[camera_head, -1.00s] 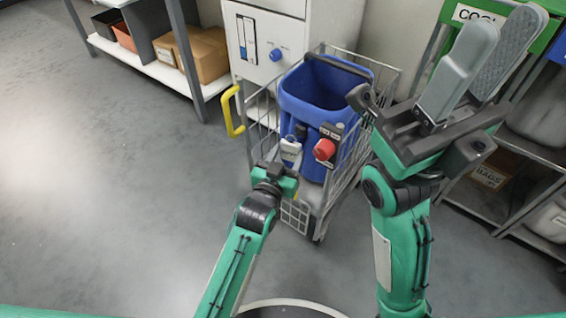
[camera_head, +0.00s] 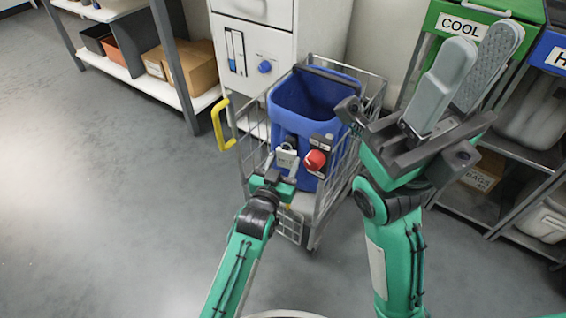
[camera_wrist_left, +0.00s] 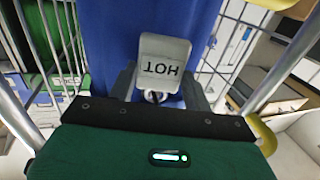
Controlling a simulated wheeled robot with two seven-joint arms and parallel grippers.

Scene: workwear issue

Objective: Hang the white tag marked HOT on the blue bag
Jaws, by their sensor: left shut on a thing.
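The blue bag (camera_head: 312,97) stands open-topped in a wire trolley. The white tag (camera_head: 286,158) is in front of the bag's near side; in the left wrist view the tag (camera_wrist_left: 163,66) reads HOT upside down, with a metal ring at its lower edge. My left gripper (camera_head: 282,173) is shut on the tag at the ring end; its fingers are partly hidden. I cannot tell whether the tag touches the bag. My right gripper (camera_head: 480,52) is raised to the right of the trolley, open and empty, its grey fingers apart.
The wire trolley (camera_head: 375,98) has a yellow handle (camera_head: 218,124) at left. A red knob (camera_head: 315,160) on a dark mount is beside the tag. A white cabinet (camera_head: 290,45) stands behind. A rack with a green COOL bin (camera_head: 482,25) is at right. Floor at left is clear.

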